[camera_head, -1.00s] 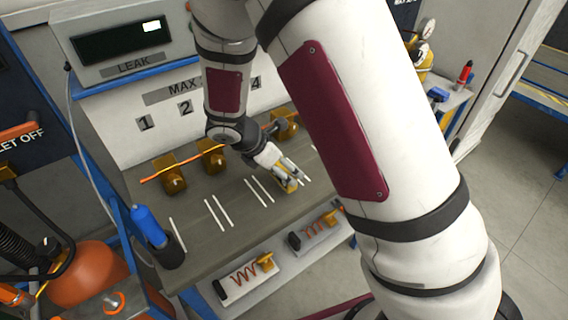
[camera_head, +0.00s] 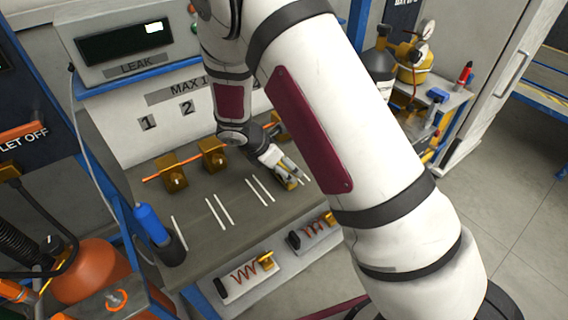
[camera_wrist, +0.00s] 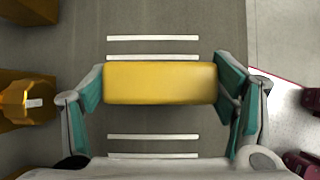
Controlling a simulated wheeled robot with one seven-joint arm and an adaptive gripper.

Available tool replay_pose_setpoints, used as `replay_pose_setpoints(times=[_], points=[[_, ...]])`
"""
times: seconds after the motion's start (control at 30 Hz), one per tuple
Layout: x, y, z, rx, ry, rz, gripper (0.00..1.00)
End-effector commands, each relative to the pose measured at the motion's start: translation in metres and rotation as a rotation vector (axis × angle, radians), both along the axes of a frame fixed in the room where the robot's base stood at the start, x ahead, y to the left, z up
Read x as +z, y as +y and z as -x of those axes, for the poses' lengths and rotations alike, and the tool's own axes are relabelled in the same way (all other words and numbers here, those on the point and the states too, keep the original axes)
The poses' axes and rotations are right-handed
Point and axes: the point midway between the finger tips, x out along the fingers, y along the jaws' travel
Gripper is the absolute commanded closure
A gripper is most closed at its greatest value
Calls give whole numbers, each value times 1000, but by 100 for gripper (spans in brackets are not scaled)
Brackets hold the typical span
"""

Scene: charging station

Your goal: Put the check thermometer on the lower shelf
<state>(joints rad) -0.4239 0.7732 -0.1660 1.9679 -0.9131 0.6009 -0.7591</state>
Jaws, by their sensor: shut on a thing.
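My gripper (camera_head: 291,175) is over the right part of the grey bench top (camera_head: 215,240). In the wrist view its green-padded fingers stand on both sides of a yellow, block-shaped thing (camera_wrist: 160,83) and are shut on it. This is probably the check thermometer, but no dial or marking shows. I cannot tell whether it touches the bench. The lower shelf is at the bench's front, below the top; a white unit with a red coil (camera_head: 248,277) and a similar one (camera_head: 312,234) are there. My arm hides part of that area.
Brass blocks with an orange rod (camera_head: 172,178) stand along the back of the bench. A blue-capped bottle (camera_head: 150,226) is at its left front corner. White line pairs (camera_head: 218,212) mark the top. A side table with a yellow gauged device (camera_head: 415,68) stands at right; open floor lies there.

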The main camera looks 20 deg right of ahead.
Motion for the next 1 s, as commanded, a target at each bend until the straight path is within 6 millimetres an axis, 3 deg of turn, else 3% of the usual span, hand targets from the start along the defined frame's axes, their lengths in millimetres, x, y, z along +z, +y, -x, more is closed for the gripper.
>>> replay_pose_setpoints(times=[0.03, 0.07, 0.13, 0.17, 0.63, 1.0], points=[[-2, 0, 0, 0, 1, 0, 52], [-3, 0, 0, -1, 1, 0, 19], [-2, 0, 0, -1, 1, 0, 3], [-2, 0, 0, -1, 1, 0, 1], [7, 4, 0, 1, -2, -1, 1], [66, 41, 12, 1, -3, -2, 1]])
